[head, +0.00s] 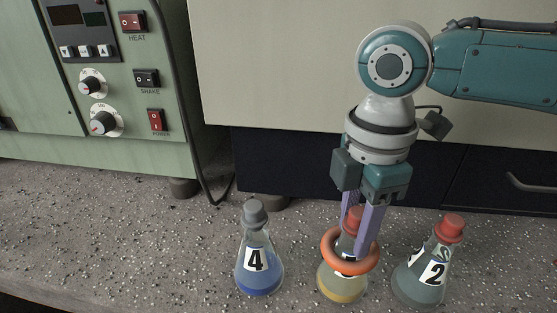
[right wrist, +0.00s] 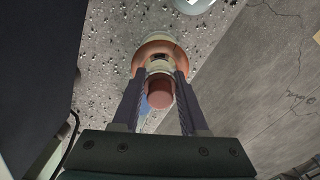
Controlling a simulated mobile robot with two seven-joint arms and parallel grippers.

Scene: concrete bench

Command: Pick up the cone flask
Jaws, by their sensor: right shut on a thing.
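The cone flask in the middle (head: 342,287) holds yellow liquid and has a red stopper and an orange ring around its body. My right gripper (head: 358,238) comes down from above and is shut on this flask's neck, just below the stopper. In the right wrist view the red stopper (right wrist: 159,93) sits between the two fingers (right wrist: 161,78), with the orange ring (right wrist: 141,58) beyond. The flask's label is mostly hidden by the ring and fingers. I cannot tell whether its base touches the bench. My left gripper is not in view.
A blue-filled flask labelled 4 (head: 259,268) with a grey stopper stands to the left. A flask labelled 2 (head: 425,275) with a red stopper stands close on the right. A green control unit (head: 150,100) is at the back left. The speckled bench (head: 120,225) is clear at left.

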